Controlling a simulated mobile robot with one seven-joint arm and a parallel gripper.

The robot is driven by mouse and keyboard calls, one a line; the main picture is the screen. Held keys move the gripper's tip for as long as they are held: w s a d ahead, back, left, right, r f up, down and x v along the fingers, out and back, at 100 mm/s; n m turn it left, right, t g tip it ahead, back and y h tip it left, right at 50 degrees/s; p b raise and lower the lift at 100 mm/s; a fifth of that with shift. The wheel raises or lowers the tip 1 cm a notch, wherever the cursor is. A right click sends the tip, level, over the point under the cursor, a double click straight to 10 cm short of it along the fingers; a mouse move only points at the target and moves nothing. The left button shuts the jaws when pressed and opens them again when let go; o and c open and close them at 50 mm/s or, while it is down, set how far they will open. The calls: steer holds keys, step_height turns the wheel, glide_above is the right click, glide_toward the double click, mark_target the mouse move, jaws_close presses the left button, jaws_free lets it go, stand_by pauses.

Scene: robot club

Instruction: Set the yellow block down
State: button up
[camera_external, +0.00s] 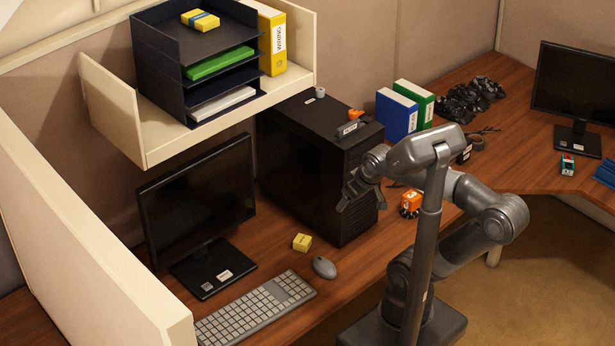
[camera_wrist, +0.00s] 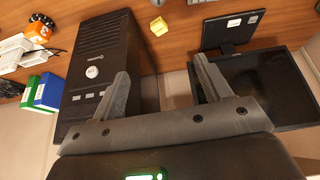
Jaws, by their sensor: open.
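The yellow block (camera_external: 302,242) rests on the wooden desk, between the monitor and the mouse, in the external view. In the wrist view the yellow block (camera_wrist: 158,26) sits near the top centre, beyond the fingertips. My gripper (camera_external: 352,192) is in front of the black computer tower, up and to the right of the block and apart from it. In the wrist view my gripper (camera_wrist: 163,80) has its two fingers spread wide with nothing between them.
The black computer tower (camera_external: 318,160) stands close to my gripper. The monitor (camera_external: 197,200), keyboard (camera_external: 256,308) and mouse (camera_external: 324,267) surround the block's spot. An orange object (camera_external: 411,202) stands right of the tower. A shelf with trays (camera_external: 150,95) hangs above the monitor.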

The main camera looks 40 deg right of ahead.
steer(key=w+f+n+g+h, duration=0.3)
steer(key=w+f+n+g, duration=0.15)
steer(key=w+f, duration=0.3)
steer(key=n+t+h, duration=0.4)
steer(key=n+h, duration=0.5)
steer(key=n, duration=0.9)
glide_toward(302, 241)
steer(key=shift+w+d+f+m, duration=0.1)
steer(key=shift+d+f+m, duration=0.15)
steer(key=shift+f, duration=0.4)
steer(key=shift+w+d+f, duration=0.15)
steer(key=shift+d, duration=0.05)
steer(key=shift+t, duration=0.35)
steer(key=x, duration=0.4)
steer(key=shift+d, duration=0.25)
steer(key=x, duration=0.5)
steer(key=shift+w+d, duration=0.1)
steer(key=shift+d, duration=0.4)
